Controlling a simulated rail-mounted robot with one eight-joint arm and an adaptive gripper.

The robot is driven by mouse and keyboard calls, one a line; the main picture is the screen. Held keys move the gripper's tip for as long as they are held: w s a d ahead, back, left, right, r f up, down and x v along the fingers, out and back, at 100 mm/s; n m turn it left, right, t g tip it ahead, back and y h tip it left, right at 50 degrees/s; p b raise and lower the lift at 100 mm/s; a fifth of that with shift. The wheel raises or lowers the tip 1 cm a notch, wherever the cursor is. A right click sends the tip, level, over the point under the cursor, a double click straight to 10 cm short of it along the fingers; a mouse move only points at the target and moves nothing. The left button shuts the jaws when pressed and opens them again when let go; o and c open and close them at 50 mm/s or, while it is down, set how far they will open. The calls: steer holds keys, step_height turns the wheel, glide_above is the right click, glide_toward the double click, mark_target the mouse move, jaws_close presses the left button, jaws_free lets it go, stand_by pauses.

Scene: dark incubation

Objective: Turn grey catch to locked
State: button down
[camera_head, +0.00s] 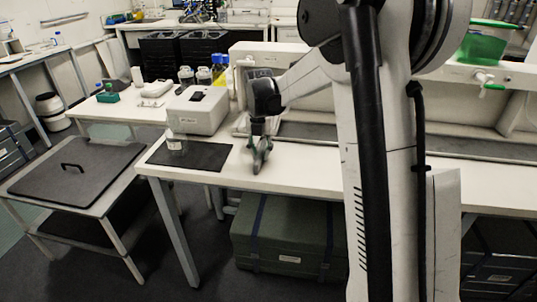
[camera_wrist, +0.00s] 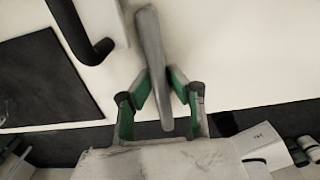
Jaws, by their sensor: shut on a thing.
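My gripper (camera_head: 259,150) hangs fingers-down over the white bench near its front edge, right of the black mat. In the wrist view, my gripper (camera_wrist: 161,85) has its green-padded fingers on either side of a long grey bar (camera_wrist: 151,45) and is shut on it. The bar runs lengthwise between the fingers and past their tips. It looks like the grey catch, but I cannot see what it is fixed to, if anything. No locked marking is readable. In the head view the bar is small and blurred among the fingers.
The black mat (camera_head: 190,155) has a clear jar (camera_head: 175,140) at its back left, before a white instrument (camera_head: 197,110). A dark lid (camera_head: 75,168) with a handle covers a low table at left. A green case (camera_head: 285,238) stands under the bench. The bench front is mostly clear.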

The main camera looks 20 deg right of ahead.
mark_target(260, 150)
stand_by(0.5)
steer(key=c, duration=1.7)
jaws_free()
step_height(260, 150, up, 12)
steer(key=shift+r, duration=0.1)
